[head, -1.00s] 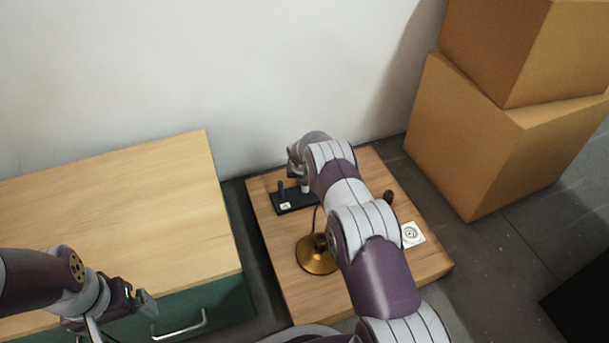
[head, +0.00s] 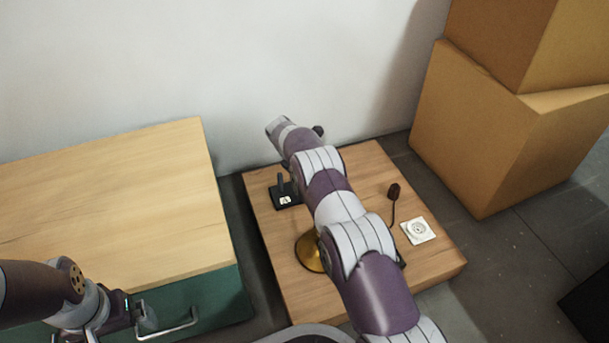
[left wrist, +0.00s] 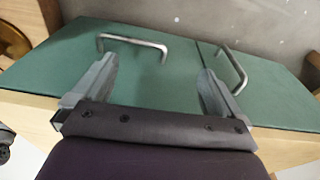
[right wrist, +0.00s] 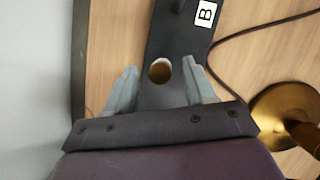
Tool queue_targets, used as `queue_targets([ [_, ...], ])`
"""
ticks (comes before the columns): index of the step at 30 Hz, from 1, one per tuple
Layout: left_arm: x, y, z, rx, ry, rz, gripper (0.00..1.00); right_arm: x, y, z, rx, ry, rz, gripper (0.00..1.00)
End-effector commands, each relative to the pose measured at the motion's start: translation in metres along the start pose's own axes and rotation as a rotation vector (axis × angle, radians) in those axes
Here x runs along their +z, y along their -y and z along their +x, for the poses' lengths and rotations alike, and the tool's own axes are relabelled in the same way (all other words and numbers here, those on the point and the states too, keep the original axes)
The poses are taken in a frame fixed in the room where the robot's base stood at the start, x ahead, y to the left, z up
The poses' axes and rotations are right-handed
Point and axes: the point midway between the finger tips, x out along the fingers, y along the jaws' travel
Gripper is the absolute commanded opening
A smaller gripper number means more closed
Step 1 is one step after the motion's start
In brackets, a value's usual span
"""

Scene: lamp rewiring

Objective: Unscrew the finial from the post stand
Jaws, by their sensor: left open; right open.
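The black post stand (head: 286,199) is on the wooden board; its left end with one upright post and a white label shows in the head view, and the rest is behind my right arm. In the right wrist view the stand (right wrist: 172,40) has a label "B" and a round piece with a tan face and bright rim (right wrist: 160,71); I cannot tell if this is the finial or the bare post top. My right gripper (right wrist: 160,69) is open, its fingers either side of that piece, height gap unclear. My left gripper (left wrist: 158,70) is open and empty before the green drawers.
A brass lamp base (head: 308,252) and its cord (right wrist: 262,27) lie close to the stand. A dark socket-like piece (head: 393,191) and a white square plate (head: 418,230) are at the board's right. The wall is close behind; cardboard boxes (head: 490,130) stand right.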

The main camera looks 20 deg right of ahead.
Motion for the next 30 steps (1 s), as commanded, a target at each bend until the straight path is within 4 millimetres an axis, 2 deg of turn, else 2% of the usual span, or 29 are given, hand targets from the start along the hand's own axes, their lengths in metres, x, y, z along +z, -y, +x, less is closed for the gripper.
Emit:
queue_targets([
  [1,0.0,0.0,-0.001,0.0,0.0,0.0,1.0,0.0,0.0,-0.001,0.0,0.0,-0.001,0.54],
  [6,0.0,0.0,-0.001,0.0,0.0,0.0,1.0,0.0,0.0,0.0,0.001,-0.001,-0.002,0.0],
  [11,-0.001,0.0,-0.007,0.0,0.0,0.0,1.0,0.002,0.0,-0.003,0.007,-0.001,-0.016,0.0],
  [17,-0.006,0.0,-0.052,0.0,-0.001,0.0,1.0,0.005,0.003,-0.011,0.085,-0.003,-0.21,0.0],
  [23,-0.011,0.0,-0.087,0.0,0.0,0.0,1.0,0.005,0.006,-0.008,0.215,-0.005,-0.522,0.0],
  [27,-0.011,0.0,-0.088,0.0,0.0,0.0,1.0,0.003,0.005,-0.001,0.266,-0.002,-0.641,0.0],
  [30,-0.01,0.0,-0.086,0.0,0.0,0.0,1.0,0.001,0.005,0.0,0.271,-0.002,-0.653,0.0],
])
